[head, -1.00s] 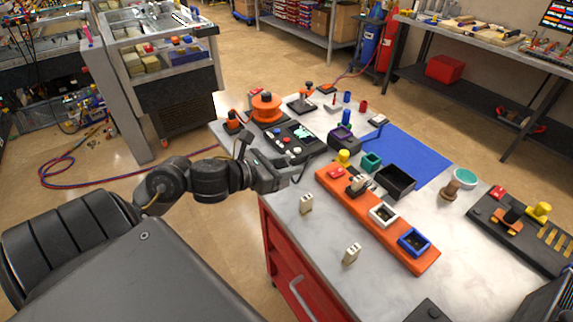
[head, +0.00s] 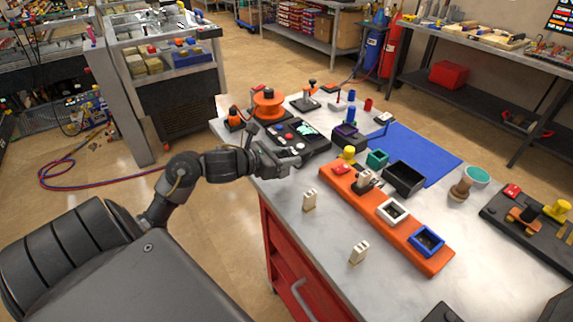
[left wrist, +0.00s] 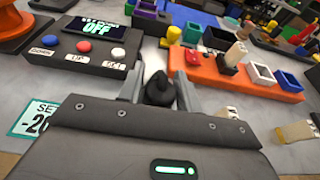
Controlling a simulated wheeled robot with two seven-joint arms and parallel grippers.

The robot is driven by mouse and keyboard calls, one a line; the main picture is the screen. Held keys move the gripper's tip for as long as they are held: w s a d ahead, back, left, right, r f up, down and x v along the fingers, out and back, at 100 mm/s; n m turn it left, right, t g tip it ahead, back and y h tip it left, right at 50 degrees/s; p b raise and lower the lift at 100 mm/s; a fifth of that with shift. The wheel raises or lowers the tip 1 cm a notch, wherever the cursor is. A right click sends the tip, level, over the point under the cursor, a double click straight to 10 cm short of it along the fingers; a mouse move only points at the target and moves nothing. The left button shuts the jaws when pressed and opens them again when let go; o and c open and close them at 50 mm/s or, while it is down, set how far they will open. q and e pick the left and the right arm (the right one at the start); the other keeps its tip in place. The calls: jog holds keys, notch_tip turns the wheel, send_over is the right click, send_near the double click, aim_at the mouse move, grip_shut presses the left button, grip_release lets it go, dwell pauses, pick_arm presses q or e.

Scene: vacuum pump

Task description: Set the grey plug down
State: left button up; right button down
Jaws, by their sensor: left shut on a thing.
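My left gripper (head: 300,157) is over the near left part of the table in the head view, close to the black control box. In the left wrist view, its two fingers (left wrist: 159,92) are closed around a dark grey rounded plug (left wrist: 158,87). The plug's lower part is hidden behind the gripper body, so I cannot tell whether it touches the table. The plug cannot be made out clearly in the head view. My right gripper is not in view.
The control box (head: 298,134) with buttons lies just beyond the gripper. An orange rail (head: 385,215) with several sockets stands to the right. Two cream pieces (head: 310,199) (head: 359,251) stand on the nearer tabletop. Bare grey tabletop (head: 330,225) lies between them.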

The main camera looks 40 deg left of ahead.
pick_arm(q)
notch_tip(320, 180, down, 3)
jog(key=shift+w+p, duration=0.1)
jog(key=shift+p, duration=0.4)
jog(key=shift+f, duration=0.15)
jog(key=shift+f, duration=0.2)
jog(key=o, duration=1)
jog(key=shift+r, duration=0.15)
